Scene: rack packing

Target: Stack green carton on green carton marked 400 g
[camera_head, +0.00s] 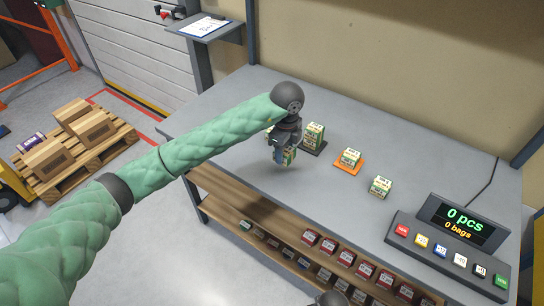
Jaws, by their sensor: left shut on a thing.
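My left gripper (283,152) points down over the grey table, shut on a small green and white carton (291,156). The fingers hide part of this carton. Just right of it, a taller green and white carton or pile of cartons (315,133) stands on a dark mat. A similar carton (350,156) stands on an orange mat, and another (380,186) stands directly on the table. A bit of green (269,132) shows behind my left wrist, mostly hidden. The printing is too small to tell which is marked 400 g.
A counter console (450,245) with coloured buttons stands at the table's right end, its display reading 0 pcs, 0 bags. A wooden shelf (215,189) below the front edge holds several small packs. The table (430,165) is clear behind the cartons.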

